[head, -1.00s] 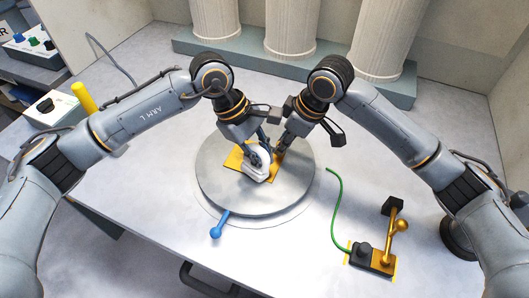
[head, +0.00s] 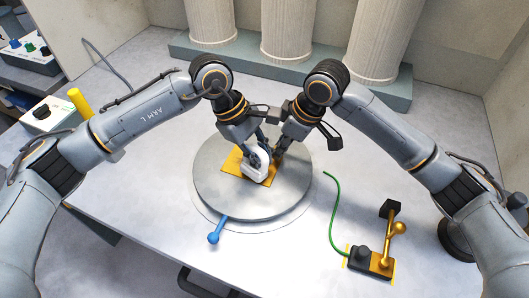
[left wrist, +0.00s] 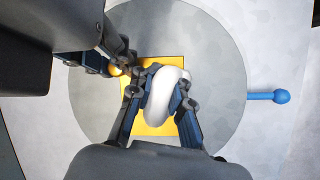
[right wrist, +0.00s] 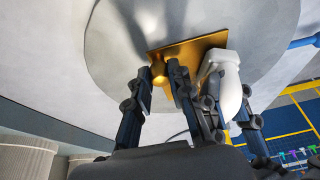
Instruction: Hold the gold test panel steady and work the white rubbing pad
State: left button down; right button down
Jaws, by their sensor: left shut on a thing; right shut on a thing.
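The gold test panel (head: 233,163) lies flat on a round grey turntable (head: 215,195); it also shows in the left wrist view (left wrist: 172,64). My left gripper (left wrist: 160,100) is shut on the white rubbing pad (left wrist: 168,92), one finger on each side, over the panel. The pad (head: 257,162) looks tilted; whether it touches the panel is unclear. My right gripper (right wrist: 160,76) is shut on a gold knob (right wrist: 158,74) at the panel's edge. In the head view, the right fingertips (head: 278,157) are close beside the pad and partly hidden.
A blue ball-ended handle (head: 214,237) sticks out of the turntable toward the front. A black-and-gold device (head: 372,262) with a green cable (head: 333,215) lies at right. Columns on a grey-green plinth (head: 400,93) stand behind. A yellow cylinder (head: 80,102) stands at left.

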aim_at(264, 154)
pick_arm(q)
jog(key=shift+s+a, duration=0.25)
jog(key=shift+s, duration=0.25)
jog(key=shift+r, duration=0.2)
jog(key=shift+r, duration=1.9)
jog(key=shift+t+h, duration=0.9)
jog(key=a, duration=0.1)
jog(key=w+a, duration=0.1)
jog(key=a, duration=0.1)
jog(key=w+a, duration=0.1)
jog(key=shift+a+r, duration=0.15)
jog(key=shift+r, duration=0.1)
jog(key=shift+f, duration=1.65)
jog(key=shift+f, duration=0.8)
